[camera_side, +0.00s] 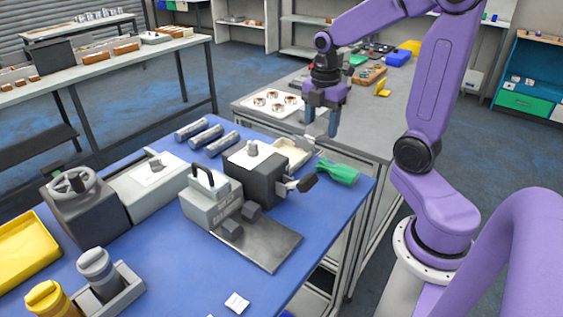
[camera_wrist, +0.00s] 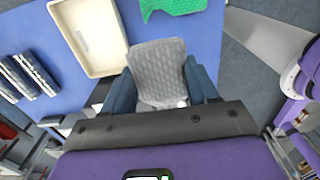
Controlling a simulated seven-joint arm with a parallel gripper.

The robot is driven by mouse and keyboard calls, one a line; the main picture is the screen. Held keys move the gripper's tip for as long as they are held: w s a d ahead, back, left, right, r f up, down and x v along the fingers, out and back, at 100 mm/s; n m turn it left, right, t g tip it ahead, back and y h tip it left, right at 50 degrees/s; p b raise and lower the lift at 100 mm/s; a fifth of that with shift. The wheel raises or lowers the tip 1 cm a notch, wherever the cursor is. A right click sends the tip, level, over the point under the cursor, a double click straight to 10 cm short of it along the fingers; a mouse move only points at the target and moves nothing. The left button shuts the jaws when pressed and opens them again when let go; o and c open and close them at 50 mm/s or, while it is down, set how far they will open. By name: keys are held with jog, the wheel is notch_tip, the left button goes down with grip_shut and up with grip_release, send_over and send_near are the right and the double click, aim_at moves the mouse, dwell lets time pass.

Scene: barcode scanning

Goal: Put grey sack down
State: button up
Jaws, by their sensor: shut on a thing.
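The grey sack (camera_wrist: 158,72) has a quilted-looking surface and sits between the two blue fingers of my gripper (camera_wrist: 163,88) in the wrist view. My gripper is shut on it. In the side view my gripper (camera_side: 321,125) points down by the back right corner of the blue table (camera_side: 345,205), near a cream tray (camera_side: 294,150). The sack is hard to make out there. In the wrist view the cream tray (camera_wrist: 90,38) is empty and lies just left of the sack.
A green item (camera_side: 338,172) lies at the blue table's right edge, right of the tray. A dark box-shaped device (camera_side: 256,177) with a lever stands in front of the tray. Several grey cylinders (camera_side: 206,136) lie to its left. A grey bench (camera_side: 365,125) stands behind.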

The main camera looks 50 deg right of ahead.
jog(key=shift+w+f, duration=0.15)
jog(key=shift+f, duration=0.65)
jog(key=w+d+f, duration=0.1)
jog(key=w+f, duration=0.2)
jog(key=w, duration=0.1)
jog(key=w+d+f, duration=0.2)
jog(key=w+f, duration=0.1)
jog(key=w, duration=0.1)
jog(key=w+d+f, duration=0.1)
jog(key=w+f, duration=0.2)
jog(key=w, duration=0.1)
jog(key=shift+w+d+f, duration=0.15)
jog(key=shift+w+f, duration=0.15)
jog(key=shift+w, duration=0.1)
jog(key=shift+w+f, duration=0.1)
jog(key=shift+f, duration=1.55)
jog(key=o, duration=1.5)
